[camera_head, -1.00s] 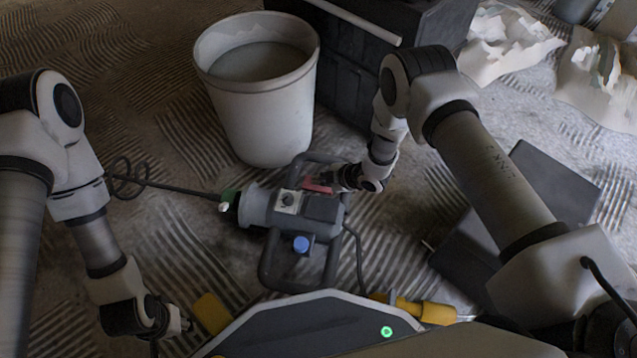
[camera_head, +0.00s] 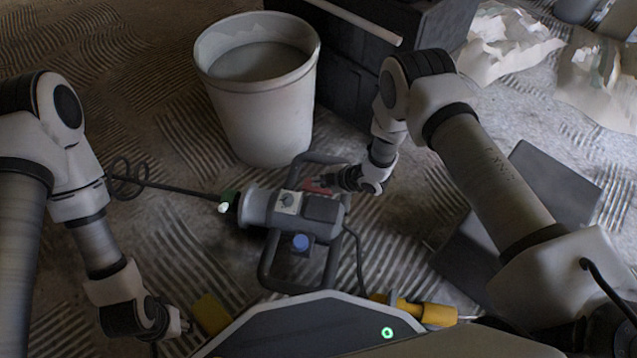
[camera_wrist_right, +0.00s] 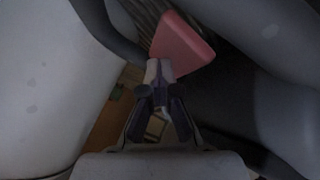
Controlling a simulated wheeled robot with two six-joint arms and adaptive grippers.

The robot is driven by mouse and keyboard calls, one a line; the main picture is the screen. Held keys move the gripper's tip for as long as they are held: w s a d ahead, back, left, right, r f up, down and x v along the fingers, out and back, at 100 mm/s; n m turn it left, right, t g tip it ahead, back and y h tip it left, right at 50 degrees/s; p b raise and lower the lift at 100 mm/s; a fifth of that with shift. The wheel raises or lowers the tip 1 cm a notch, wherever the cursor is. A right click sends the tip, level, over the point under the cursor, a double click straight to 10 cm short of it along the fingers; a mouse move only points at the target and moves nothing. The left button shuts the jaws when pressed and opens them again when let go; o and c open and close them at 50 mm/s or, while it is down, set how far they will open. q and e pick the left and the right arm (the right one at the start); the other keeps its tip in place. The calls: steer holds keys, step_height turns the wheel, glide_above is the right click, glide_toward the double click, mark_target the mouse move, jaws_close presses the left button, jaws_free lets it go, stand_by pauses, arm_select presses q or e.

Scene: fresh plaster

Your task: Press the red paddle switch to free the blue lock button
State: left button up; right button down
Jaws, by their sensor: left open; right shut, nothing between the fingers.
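The grey mixer (camera_head: 285,215) lies on the floor with its shaft to the left. Its red paddle switch (camera_head: 314,186) is on the far side, by the frame handle. In the right wrist view the paddle (camera_wrist_right: 182,46) is a pink-red block just past the fingertips. My right gripper (camera_head: 330,181) is shut and empty, its tips (camera_wrist_right: 158,70) at the paddle's near edge; I cannot tell if they touch. The blue lock button (camera_head: 301,242) shows on the near side of the mixer. My left gripper (camera_head: 184,325) is open and empty, low at the left, away from the mixer.
A large white bucket (camera_head: 262,120) stands behind the mixer, close to my right gripper. A dark crate (camera_head: 350,75) is behind it. A dark box (camera_head: 545,185) lies at right. A yellow-handled tool (camera_head: 425,312) lies near the front.

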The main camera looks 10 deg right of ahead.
steer(key=shift+r+p, duration=0.8)
steer(key=shift+r, duration=0.2)
step_height(320, 180, up, 5)
steer(key=p, duration=0.4)
steer(key=shift+r, duration=0.1)
stand_by(0.4)
